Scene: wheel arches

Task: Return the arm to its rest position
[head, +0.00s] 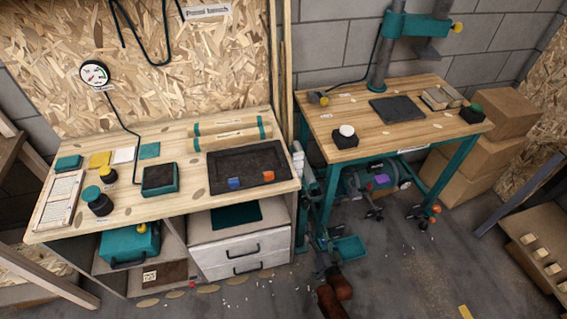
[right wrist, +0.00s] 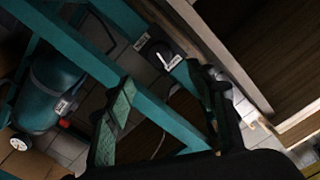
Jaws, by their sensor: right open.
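My right gripper (head: 324,262) hangs low in the gap between the two benches, small and dark in the head view, with my reddish-brown arm link behind it. In the right wrist view my right gripper (right wrist: 163,82) has its two fingers well apart, with nothing between the pads. Behind the fingers are a teal bench leg and a small dark switch box (right wrist: 158,55). My left gripper is in neither view.
The left bench (head: 195,180) carries a dark tray (head: 225,170) with blue and orange blocks. White drawers (head: 240,250) stand beneath it. The right bench (head: 350,115) has teal legs and a teal compressor (right wrist: 50,90) underneath. Open floor (head: 420,280) lies right of my arm.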

